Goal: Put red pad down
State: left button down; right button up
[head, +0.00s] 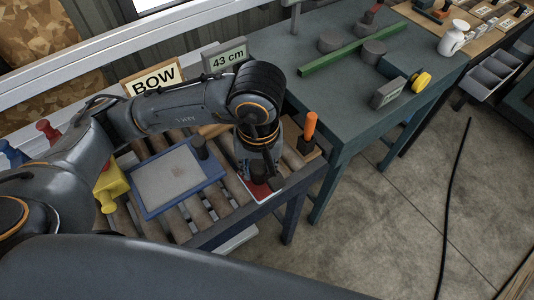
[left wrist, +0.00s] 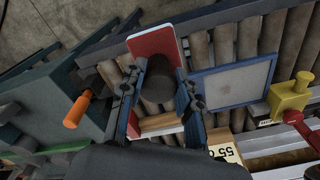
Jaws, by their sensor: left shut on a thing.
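The red pad (head: 263,194) has a pale rim and is at the right front end of the roller table, below my left gripper (head: 262,178). In the left wrist view the red pad (left wrist: 150,42) shows beyond the fingers. My left gripper (left wrist: 158,90) is shut on the pad's dark round grip (left wrist: 157,82), between its two fingers. The arm hides part of the pad in the head view. I cannot tell whether the pad touches the rollers. My right gripper is not in view.
A blue-framed grey panel (head: 170,182) lies on the rollers (head: 180,228) to the left. An orange-handled tool (head: 310,128) stands just right of the gripper. A yellow piece (head: 110,185) is at the far left. A green-topped bench (head: 330,95) stands behind right.

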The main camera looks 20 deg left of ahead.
pick_arm(q)
jog(key=w, duration=0.1)
jog(key=w+f+p, duration=0.1)
jog(key=w, duration=0.1)
jog(key=w+a, duration=0.1)
jog(key=shift+w+f, duration=0.25)
jog(key=shift+f, duration=0.05)
jog(key=w+f+p, duration=0.1)
jog(key=f, duration=0.2)
jog(key=w+f+p, duration=0.2)
jog(key=f, duration=0.1)
jog(key=w+f+p, duration=0.1)
jog(key=w+f, duration=0.1)
jog(key=shift+w+a+f, duration=0.15)
jog(key=shift+a+f, duration=0.2)
jog(key=shift+f, duration=0.45)
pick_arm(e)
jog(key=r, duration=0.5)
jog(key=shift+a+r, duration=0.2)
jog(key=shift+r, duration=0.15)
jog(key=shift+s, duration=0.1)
pick_arm(q)
jog(key=shift+f, duration=0.2)
jog(key=c, duration=1)
grip_release()
jog(key=shift+o, duration=0.2)
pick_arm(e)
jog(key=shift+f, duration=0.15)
